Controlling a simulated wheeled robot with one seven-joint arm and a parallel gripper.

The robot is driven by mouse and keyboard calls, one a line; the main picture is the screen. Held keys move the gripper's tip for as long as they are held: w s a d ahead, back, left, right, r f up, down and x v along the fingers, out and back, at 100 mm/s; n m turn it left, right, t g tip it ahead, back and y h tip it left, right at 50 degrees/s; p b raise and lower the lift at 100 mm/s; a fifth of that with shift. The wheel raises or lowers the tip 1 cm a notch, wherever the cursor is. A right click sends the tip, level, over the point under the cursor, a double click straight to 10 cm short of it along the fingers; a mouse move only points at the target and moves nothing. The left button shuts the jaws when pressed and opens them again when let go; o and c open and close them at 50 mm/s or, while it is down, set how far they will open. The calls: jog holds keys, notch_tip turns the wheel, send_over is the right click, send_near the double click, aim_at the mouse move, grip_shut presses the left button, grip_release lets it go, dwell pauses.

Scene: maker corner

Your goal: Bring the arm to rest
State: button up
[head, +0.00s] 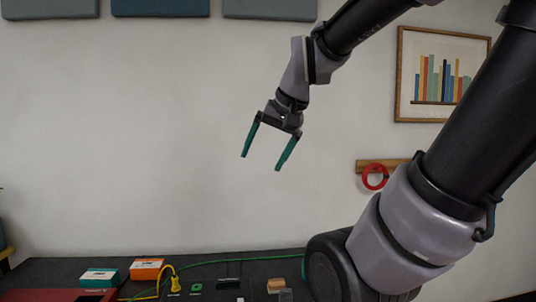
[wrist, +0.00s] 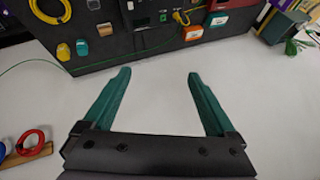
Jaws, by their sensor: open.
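My gripper (head: 263,161) hangs in the air in front of the bare wall, above the dark worktop, with its two green fingers apart. Nothing is between the fingers. In the wrist view my gripper (wrist: 158,75) also shows open and empty, with the white wall behind it. My arm comes in from the right of the head view, bent, and covers part of the worktop's right side.
The dark worktop (head: 215,270) below holds a teal-and-white box (head: 100,277), an orange box (head: 146,269), a yellow cable (head: 172,279) and a tan block (head: 275,286). A red ring (head: 375,177) hangs on a wooden wall rail. A framed picture (head: 440,75) hangs at the right. Wall around the gripper is clear.

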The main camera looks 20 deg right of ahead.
jog(key=shift+s+a+r+n+t, duration=0.1)
jog(key=shift+s+n+t, duration=0.15)
jog(key=shift+s, duration=0.45)
jog(key=shift+s+a+r+n+t, duration=0.15)
jog(key=shift+s+n, duration=0.1)
jog(key=shift+s, duration=0.4)
jog(key=shift+d, duration=0.1)
